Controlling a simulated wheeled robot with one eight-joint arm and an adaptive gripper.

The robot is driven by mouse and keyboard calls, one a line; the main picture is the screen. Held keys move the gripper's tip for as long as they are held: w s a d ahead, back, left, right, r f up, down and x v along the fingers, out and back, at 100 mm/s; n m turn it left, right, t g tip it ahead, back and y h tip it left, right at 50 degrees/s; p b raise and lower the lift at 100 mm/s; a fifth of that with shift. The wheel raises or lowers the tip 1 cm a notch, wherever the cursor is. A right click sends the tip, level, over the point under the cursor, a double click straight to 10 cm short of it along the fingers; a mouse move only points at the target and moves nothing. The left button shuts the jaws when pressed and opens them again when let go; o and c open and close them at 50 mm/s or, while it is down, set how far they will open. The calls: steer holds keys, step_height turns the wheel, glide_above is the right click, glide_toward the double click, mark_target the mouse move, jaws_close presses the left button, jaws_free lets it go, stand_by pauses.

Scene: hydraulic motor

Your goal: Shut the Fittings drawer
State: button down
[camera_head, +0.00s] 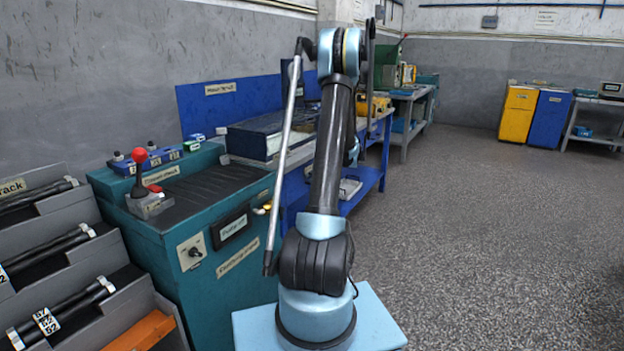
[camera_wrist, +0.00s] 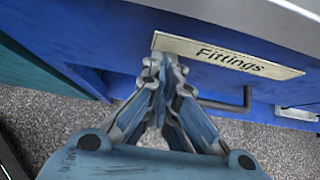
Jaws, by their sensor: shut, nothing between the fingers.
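The Fittings drawer shows in the wrist view as a blue front (camera_wrist: 125,35) with a cream label (camera_wrist: 228,57) reading "Fittings". A dark bar handle (camera_wrist: 232,106) sits below the label. My gripper (camera_wrist: 165,64) is shut and empty, with its fingertips at the label's left end, left of the handle. I cannot tell whether the tips touch the front. How far out the drawer stands is unclear. In the head view, my arm covers much of the blue bench (camera_head: 372,178), and I cannot make out the gripper clearly there.
A teal cabinet (camera_head: 215,285) with a red-knobbed lever (camera_head: 139,157) stands left of my arm. Grey racks (camera_head: 60,262) with dark rods are at the far left. Open speckled floor (camera_head: 480,230) lies to the right. A yellow cabinet (camera_head: 517,113) stands at the back.

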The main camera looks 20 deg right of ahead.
steer(key=shift+w+a, duration=0.2)
steer(key=shift+a, duration=0.05)
steer(key=shift+s+d, duration=0.15)
steer(key=shift+s, duration=0.05)
steer(key=s+d+f+v, duration=0.1)
steer(key=f+v, duration=0.1)
steer(key=v, duration=1)
steer(key=shift+s+d+r, duration=0.25)
steer(key=shift+s+d, duration=0.15)
steer(key=shift+s, duration=0.05)
steer(key=s+a+r+n+g+h, duration=0.15)
steer(key=s+a+r+n, duration=0.35)
steer(key=s+a, duration=0.5)
steer(key=s+a+r+n+g+h, duration=0.1)
steer(key=s+a+r+n+g, duration=0.1)
steer(key=s+a+n, duration=0.75)
steer(key=s+a+f+n+h, duration=0.2)
steer(key=s+a+f+n, duration=0.2)
steer(key=s, duration=0.7)
steer(key=s+a+f+n+g+h, duration=0.1)
steer(key=s+a+f+n, duration=0.3)
steer(key=s+n, duration=0.5)
steer(key=shift+s+a+h, duration=0.35)
steer(key=shift+s+a, duration=0.05)
steer(key=shift+s, duration=1.15)
